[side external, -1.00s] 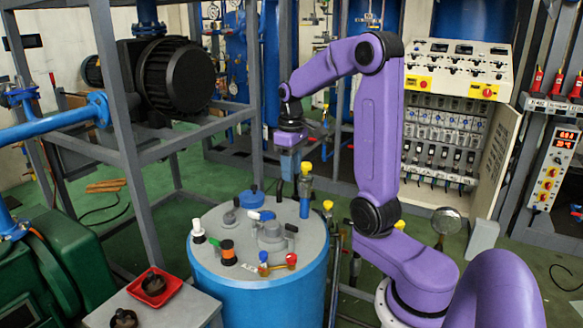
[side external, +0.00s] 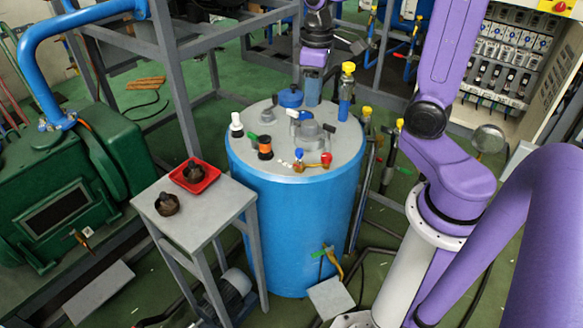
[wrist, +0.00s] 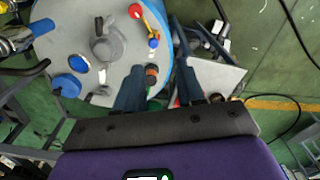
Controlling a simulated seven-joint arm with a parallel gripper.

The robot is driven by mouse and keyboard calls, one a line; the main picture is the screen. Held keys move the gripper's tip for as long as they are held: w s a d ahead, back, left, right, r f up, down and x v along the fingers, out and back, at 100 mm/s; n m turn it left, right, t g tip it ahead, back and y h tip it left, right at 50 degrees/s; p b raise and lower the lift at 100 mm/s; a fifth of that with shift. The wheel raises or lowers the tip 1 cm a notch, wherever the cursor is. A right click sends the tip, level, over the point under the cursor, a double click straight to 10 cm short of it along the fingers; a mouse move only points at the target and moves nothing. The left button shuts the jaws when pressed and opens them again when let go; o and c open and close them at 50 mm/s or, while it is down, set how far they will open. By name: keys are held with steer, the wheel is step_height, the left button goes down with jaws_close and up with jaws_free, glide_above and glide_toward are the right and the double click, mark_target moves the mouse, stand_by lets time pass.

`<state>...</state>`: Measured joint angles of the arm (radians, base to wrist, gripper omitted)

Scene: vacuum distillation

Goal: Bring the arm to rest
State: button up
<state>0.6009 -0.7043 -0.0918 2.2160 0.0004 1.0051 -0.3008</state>
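My arm is purple and reaches over the blue vessel (side external: 290,235) from the right in the side view. My gripper (side external: 312,92) points down above the back of the vessel's grey lid. In the wrist view the two dark fingers of my gripper (wrist: 160,88) are apart, with nothing held between them. The lid with its fittings shows beyond the fingers there. An orange and black fitting (side external: 265,148) stands upright on the lid; in the wrist view a brownish fitting (wrist: 151,75) appears in line with the gap, below the fingers.
A small grey table (side external: 222,203) left of the vessel bears a red tray (side external: 195,176) with a dark part, and another dark part (side external: 167,204). Yellow-topped valves (side external: 347,85) rise at the lid's back right. Grey frame posts (side external: 180,90) stand behind; green machinery (side external: 70,190) is left.

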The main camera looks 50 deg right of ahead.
steer(key=s+a+f+n, duration=0.1)
steer(key=s+a+n, duration=0.3)
steer(key=s, duration=0.5)
steer(key=s+a+f+n, duration=0.1)
steer(key=s+a+n, duration=0.3)
steer(key=s, duration=0.6)
steer(key=shift+a+f, duration=0.2)
steer(key=shift+a, duration=0.95)
